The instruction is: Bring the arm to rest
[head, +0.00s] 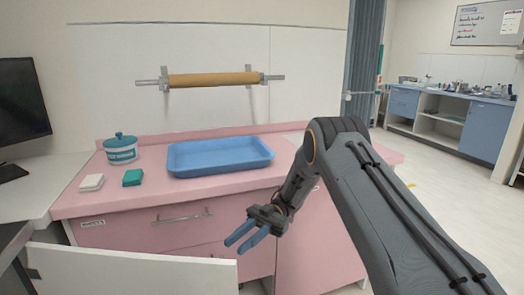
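My arm reaches in from the lower right of the head view and bends down at its elbow. My gripper (238,238) hangs in front of the pink cabinet (125,237), below the counter edge. Its two blue fingertips stand apart with nothing between them. It touches nothing that I can see.
The pink counter (150,193) holds a blue tray (220,169), a lidded jar (121,150), a white block (91,182) and a green block (132,178). A paper roll (214,79) hangs above. A white panel (130,270) stands low in front. Floor is open at right.

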